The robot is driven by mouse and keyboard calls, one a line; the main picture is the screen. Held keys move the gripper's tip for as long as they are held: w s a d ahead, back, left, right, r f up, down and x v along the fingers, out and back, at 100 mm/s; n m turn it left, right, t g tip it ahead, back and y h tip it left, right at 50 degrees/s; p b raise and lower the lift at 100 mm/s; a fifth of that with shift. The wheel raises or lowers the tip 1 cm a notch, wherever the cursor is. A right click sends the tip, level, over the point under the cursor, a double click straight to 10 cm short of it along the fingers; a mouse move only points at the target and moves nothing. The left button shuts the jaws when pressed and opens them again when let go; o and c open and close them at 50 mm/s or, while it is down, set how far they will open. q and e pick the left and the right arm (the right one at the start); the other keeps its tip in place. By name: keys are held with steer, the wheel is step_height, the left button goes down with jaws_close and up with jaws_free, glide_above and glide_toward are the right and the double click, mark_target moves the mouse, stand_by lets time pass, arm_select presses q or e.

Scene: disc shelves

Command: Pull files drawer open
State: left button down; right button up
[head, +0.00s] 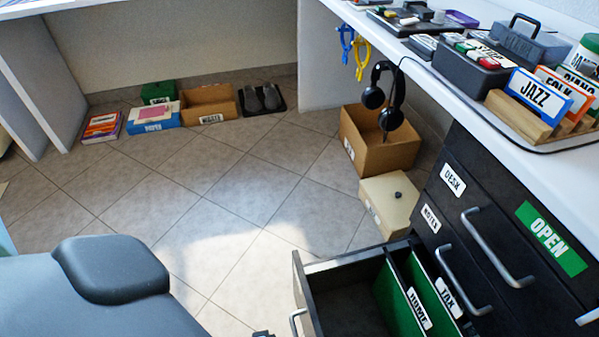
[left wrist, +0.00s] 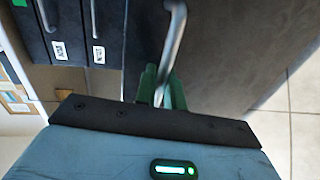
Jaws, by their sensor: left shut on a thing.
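The files drawer (head: 345,259) stands pulled out from the dark cabinet at the bottom of the head view. Green dividers labelled HOME (head: 417,308) and TAX (head: 446,297) stand inside it. Its metal handle (head: 296,319) shows partly at the lower edge, and its label is not visible. In the left wrist view, the green fingers of my left gripper (left wrist: 160,88) are shut on a metal handle (left wrist: 174,35) at a dark drawer front. My right gripper is not in view.
The desk drawer (head: 453,179) and notes drawer (head: 431,217) are shut above. A green OPEN sign (head: 551,237) is on the cabinet. A cream box (head: 392,204) and cardboard box (head: 385,150) stand on the floor beside it. The tiled floor left of the drawer is clear.

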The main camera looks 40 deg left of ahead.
arm_select(q)
steer(key=c, duration=1.8)
jaws_free()
steer(key=shift+c, duration=0.2)
steer(key=shift+s+a, duration=0.15)
steer(key=shift+s, duration=0.05)
steer(key=p+v, duration=0.1)
steer(key=v, duration=0.6)
steer(key=shift+p, duration=0.4)
steer(key=shift+s, duration=0.15)
steer(key=shift+r, duration=0.15)
